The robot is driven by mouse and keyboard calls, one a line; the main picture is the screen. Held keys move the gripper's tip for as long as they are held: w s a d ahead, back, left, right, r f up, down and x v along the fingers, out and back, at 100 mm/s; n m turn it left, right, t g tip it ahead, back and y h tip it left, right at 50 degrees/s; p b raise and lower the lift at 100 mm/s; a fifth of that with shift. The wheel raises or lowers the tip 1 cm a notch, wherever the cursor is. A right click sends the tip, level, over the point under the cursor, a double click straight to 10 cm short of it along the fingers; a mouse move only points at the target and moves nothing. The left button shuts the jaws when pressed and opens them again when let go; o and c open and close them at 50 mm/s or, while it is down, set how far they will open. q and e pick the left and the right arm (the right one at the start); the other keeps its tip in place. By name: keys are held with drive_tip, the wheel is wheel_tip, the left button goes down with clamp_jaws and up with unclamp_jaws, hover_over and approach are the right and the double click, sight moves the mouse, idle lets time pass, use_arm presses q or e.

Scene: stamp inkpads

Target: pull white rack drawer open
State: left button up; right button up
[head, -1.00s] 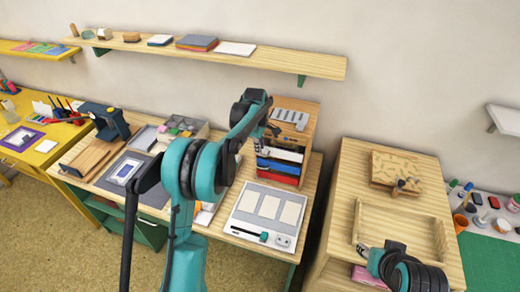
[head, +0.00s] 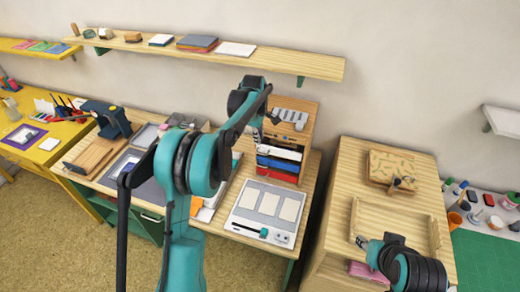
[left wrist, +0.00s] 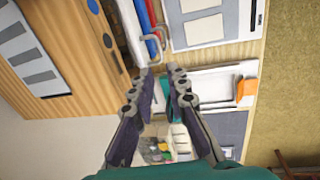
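The wooden rack (head: 296,118) stands at the right back of the middle table. Its white drawer (head: 280,152) is above a blue drawer (head: 277,163) and a red drawer (head: 277,174). In the left wrist view the white drawer (left wrist: 129,28) appears sideways, and metal bar handles (left wrist: 153,45) stick out from the drawer fronts. My left gripper (left wrist: 163,72) is open and empty, its fingertips just off the drawer fronts. In the head view my left gripper (head: 270,122) is in front of the rack's upper part, partly hidden by its wrist. Only a small tip of my right gripper (head: 363,242) shows.
A flat white panel device (head: 266,213) lies before the rack. Left are a dark press (head: 107,119) and trays. A wooden cabinet (head: 345,180) stands right, across a narrow gap. A long shelf (head: 220,52) hangs above the table.

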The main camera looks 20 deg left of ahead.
use_arm(q)
wheel_tip(320, 180, up, 12)
drive_tip(key=s, duration=0.2)
idle(0.4)
drive_tip(key=shift+a+f, duration=0.1)
drive_tip(key=shift+f, duration=0.05)
